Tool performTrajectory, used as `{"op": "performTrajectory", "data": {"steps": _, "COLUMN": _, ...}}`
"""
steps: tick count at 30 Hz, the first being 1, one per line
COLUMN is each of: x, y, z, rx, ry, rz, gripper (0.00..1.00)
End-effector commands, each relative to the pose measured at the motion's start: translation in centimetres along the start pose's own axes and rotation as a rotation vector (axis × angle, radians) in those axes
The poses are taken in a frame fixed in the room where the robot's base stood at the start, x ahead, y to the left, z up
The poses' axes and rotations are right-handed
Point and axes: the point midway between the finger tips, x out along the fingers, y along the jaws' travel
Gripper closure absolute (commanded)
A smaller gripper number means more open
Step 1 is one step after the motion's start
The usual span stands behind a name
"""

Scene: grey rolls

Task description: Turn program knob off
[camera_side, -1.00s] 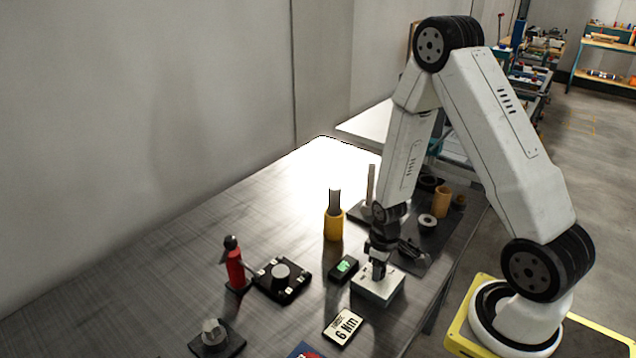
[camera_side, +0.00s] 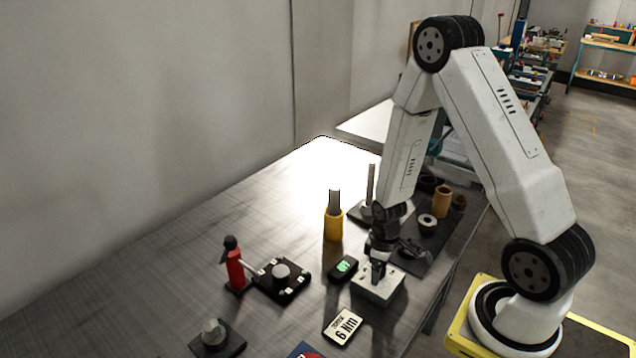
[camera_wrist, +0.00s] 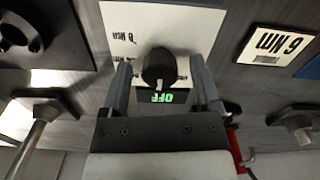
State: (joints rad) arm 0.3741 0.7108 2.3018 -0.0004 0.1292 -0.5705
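The program knob (camera_wrist: 158,68) is a dark round knob on a white box (camera_wrist: 187,25). The white box also shows in the side view (camera_side: 385,293). My gripper (camera_wrist: 160,72) is open, with one finger on each side of the knob and a visible gap to both. In the side view my gripper (camera_side: 378,270) is low over the box and partly hides the knob.
A red-handled tool (camera_side: 235,268) and a black fixture (camera_side: 283,279) stand to the left.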

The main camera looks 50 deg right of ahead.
Motion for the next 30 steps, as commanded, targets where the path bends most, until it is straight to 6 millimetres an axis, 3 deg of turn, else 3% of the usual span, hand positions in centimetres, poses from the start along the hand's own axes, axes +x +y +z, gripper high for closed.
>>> {"op": "performTrajectory", "data": {"steps": 14, "x": -1.1, "y": 0.0, "z": -0.1, "rx": 0.0, "ry": 0.002, "rz": 0.001, "gripper": 0.2}}
{"op": "performTrajectory", "data": {"steps": 30, "x": -6.0, "y": 0.0, "z": -0.1, "rx": 0.0, "ry": 0.003, "rz": 0.002, "gripper": 0.2}}
